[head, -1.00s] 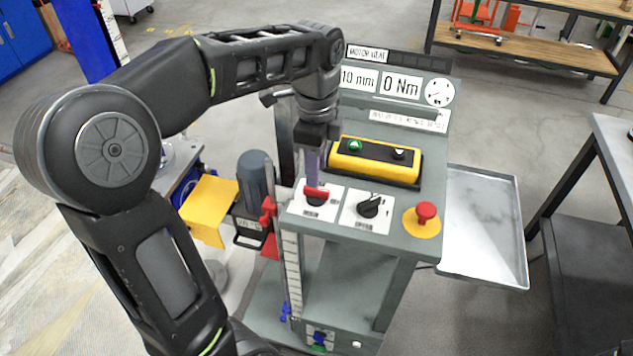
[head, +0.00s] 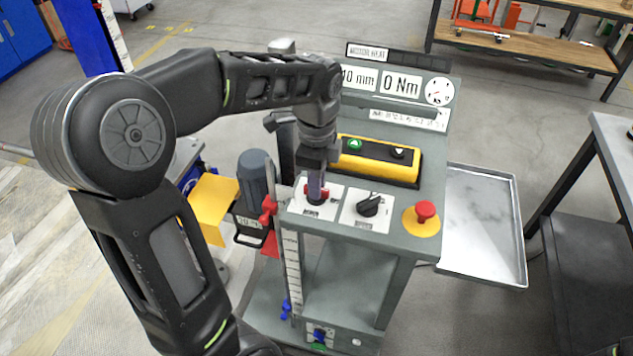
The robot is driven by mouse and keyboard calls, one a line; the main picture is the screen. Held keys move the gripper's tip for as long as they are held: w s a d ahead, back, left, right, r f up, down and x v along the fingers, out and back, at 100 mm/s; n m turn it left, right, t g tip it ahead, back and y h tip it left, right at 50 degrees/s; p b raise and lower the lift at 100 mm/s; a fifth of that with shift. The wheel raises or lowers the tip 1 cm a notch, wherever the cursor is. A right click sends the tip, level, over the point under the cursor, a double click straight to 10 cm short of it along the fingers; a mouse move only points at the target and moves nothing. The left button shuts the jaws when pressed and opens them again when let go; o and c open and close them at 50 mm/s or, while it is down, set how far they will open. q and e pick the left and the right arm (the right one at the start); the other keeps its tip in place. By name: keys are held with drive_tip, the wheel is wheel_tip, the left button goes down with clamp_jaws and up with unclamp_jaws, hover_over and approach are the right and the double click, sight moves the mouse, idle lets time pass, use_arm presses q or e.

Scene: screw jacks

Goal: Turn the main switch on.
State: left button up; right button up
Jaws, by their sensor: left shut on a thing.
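The main switch appears to be the red-handled rotary switch (head: 323,195) on a white plate at the left front of the grey console (head: 408,210). My left gripper (head: 316,190) points down over it and is shut on its red handle. The fingers hide part of the handle, and its exact angle is hard to read. A black rotary knob (head: 369,205) on another white plate sits just to the right. My right gripper is not in view.
A red emergency button (head: 426,211) on a yellow disc is at the console's right front. A yellow button box (head: 378,161) lies behind the knobs. Readouts show "10 mm" and "0 Nm" (head: 401,85). A metal tray (head: 484,225) is to the right.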

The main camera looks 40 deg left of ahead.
use_arm(q)
clamp_jaws()
drive_tip(key=shift+n, duration=0.5)
drive_tip(key=n, duration=0.2)
drive_tip(key=shift+n, duration=0.4)
drive_tip(key=n+b, duration=0.1)
drive_tip(key=n, duration=0.8)
drive_tip(key=shift+n+b, duration=0.3)
drive_tip(key=shift+n, duration=0.1)
drive_tip(key=n, duration=0.4)
drive_tip(key=shift+n, duration=0.3)
